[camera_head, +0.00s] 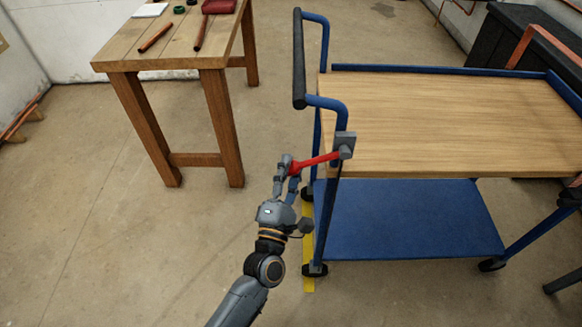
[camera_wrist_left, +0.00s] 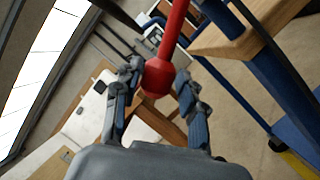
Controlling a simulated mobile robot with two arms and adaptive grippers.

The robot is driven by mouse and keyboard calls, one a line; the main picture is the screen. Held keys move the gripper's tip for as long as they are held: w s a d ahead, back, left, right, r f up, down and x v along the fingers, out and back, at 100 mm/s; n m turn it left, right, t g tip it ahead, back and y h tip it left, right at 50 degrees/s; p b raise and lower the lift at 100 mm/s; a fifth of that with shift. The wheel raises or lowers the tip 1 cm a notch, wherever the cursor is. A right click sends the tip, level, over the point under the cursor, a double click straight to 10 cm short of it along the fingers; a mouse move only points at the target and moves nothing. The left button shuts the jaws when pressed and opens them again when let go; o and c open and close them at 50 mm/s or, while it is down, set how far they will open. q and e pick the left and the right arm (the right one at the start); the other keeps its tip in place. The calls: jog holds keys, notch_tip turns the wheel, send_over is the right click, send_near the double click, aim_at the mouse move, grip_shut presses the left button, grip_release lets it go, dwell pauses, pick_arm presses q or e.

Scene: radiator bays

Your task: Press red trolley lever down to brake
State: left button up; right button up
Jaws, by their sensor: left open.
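The red lever (camera_head: 318,161) sticks out to the left from a grey bracket (camera_head: 345,143) at the trolley's handle end, sloping slightly down toward its tip. In the left wrist view the lever's rounded red end (camera_wrist_left: 157,78) lies between my left gripper's fingertips. My left gripper (camera_head: 288,165) is open, with a finger on either side of the lever's end; I cannot tell whether they touch it. The trolley has a wooden top (camera_head: 440,120), a blue lower shelf (camera_head: 410,222) and a black-gripped handle (camera_head: 299,60). Dark parts at the head view's right edge may be my right arm.
A wooden workbench (camera_head: 165,50) with copper pipe pieces (camera_head: 156,37) and a red item (camera_head: 219,6) stands at the back left. A yellow floor strip (camera_head: 308,240) runs by the trolley's casters. A dark bench (camera_head: 520,45) is behind the trolley.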

pick_arm(q)
jog(key=v, duration=1.1)
jog(key=shift+s, duration=0.2)
jog(key=s+a+f+m+g+p, duration=0.1)
jog(key=s+a+f+m+g, duration=0.3)
jog(key=f, duration=0.6)
jog(key=s+a+f+m+g+y+p, duration=0.1)
jog(key=f+m+g, duration=0.3)
jog(key=f, duration=0.7)
jog(key=s+a+f+m+g+p, duration=0.1)
jog(key=s+a+f+m+g, duration=0.15)
jog(key=f+m, duration=0.55)
jog(key=s+a+f+m+g+y, duration=0.1)
jog(key=s+a+f+m+g, duration=0.1)
jog(key=s, duration=0.7)
jog(key=s+a+f+m+g+y+p, duration=0.1)
jog(key=s+a+f+m+g, duration=0.1)
jog(key=s+a+f+g, duration=0.2)
jog(key=s+a+f+m+g+y, duration=0.2)
jog(key=s+a+f, duration=0.5)
jog(key=s+f, duration=0.4)
jog(key=s+g, duration=0.1)
jog(key=s, duration=0.1)
jog(key=shift+s+f+p, duration=0.2)
jog(key=shift+s+p, duration=0.1)
jog(key=shift+s, duration=0.1)
jog(key=shift+w, duration=0.1)
jog(key=shift+w+d, duration=0.15)
